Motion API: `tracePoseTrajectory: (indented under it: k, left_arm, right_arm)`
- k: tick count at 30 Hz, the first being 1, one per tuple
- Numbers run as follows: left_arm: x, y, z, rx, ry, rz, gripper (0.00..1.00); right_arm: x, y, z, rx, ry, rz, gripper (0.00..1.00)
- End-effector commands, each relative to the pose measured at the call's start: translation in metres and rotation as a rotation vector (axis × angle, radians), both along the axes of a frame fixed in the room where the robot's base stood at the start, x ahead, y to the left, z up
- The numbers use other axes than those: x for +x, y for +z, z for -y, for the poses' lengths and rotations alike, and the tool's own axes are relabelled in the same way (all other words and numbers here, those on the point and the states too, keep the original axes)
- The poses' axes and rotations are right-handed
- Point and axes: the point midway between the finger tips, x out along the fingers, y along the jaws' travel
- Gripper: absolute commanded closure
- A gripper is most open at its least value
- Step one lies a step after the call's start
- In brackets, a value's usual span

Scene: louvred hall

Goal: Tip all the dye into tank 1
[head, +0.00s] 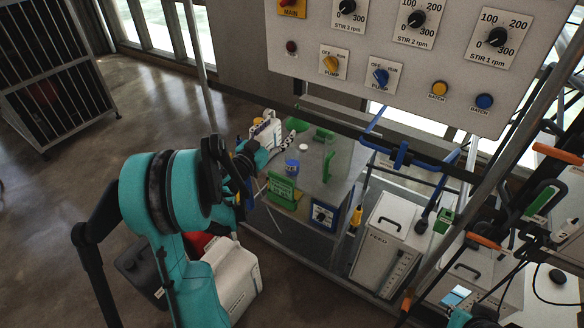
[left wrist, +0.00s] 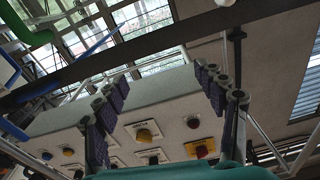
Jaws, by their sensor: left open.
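My left gripper (head: 268,138) is in the middle of the head view, at the left edge of a grey steel tank (head: 345,165). In the left wrist view, its two purple-padded fingers (left wrist: 162,92) stand wide apart with nothing between them. A small blue cup (head: 292,167) stands on the tank's top, right of my wrist; I cannot tell whether it holds the dye. Green parts and a green label (head: 283,189) are on the tank. I cannot read which tank is number 1. My right gripper is not clearly in view.
A white control panel (head: 400,60) with STIR knobs, PUMP switches and BATCH buttons hangs above. A FEED box (head: 390,235) stands right of the tank, behind slanting metal rails. A white canister (head: 232,275) is on the floor below my left arm. Open floor lies left.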

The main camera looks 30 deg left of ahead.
Motion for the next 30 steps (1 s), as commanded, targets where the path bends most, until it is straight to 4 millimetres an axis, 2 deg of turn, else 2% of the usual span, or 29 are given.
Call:
tracePoseTrajectory:
  k: [1,3,6,9,12,16,26,30]
  left_arm:
    - [-0.002,-0.039,-0.008,-0.005,-0.051,-0.049,0.29]
    - [-0.009,-0.082,-0.010,-0.020,-0.116,-0.124,0.29]
    - [-0.019,-0.125,-0.012,-0.044,-0.174,-0.210,0.29]
    - [-0.026,-0.150,-0.013,-0.061,-0.204,-0.264,0.29]
    - [-0.028,-0.160,-0.012,-0.068,-0.217,-0.287,0.29]
    - [-0.019,-0.163,-0.008,-0.069,-0.220,-0.291,0.29]
    - [0.025,-0.172,0.006,-0.069,-0.221,-0.288,0.29]
    - [0.042,-0.178,0.011,-0.069,-0.220,-0.287,0.29]
  right_arm:
    - [0.000,-0.007,0.000,0.000,0.000,0.000,1.00]
    - [0.000,-0.011,0.000,0.000,0.000,0.000,1.00]
    - [0.000,-0.013,0.000,0.000,0.000,0.000,1.00]
    - [0.000,-0.014,0.000,0.000,0.000,0.000,1.00]
    - [0.000,-0.014,0.000,0.000,0.000,0.000,1.00]
    - [0.000,-0.013,0.000,0.000,0.000,0.000,1.00]
    - [0.000,-0.010,0.000,0.000,0.000,0.000,1.00]
    - [0.000,-0.019,0.000,0.000,0.000,0.000,1.00]
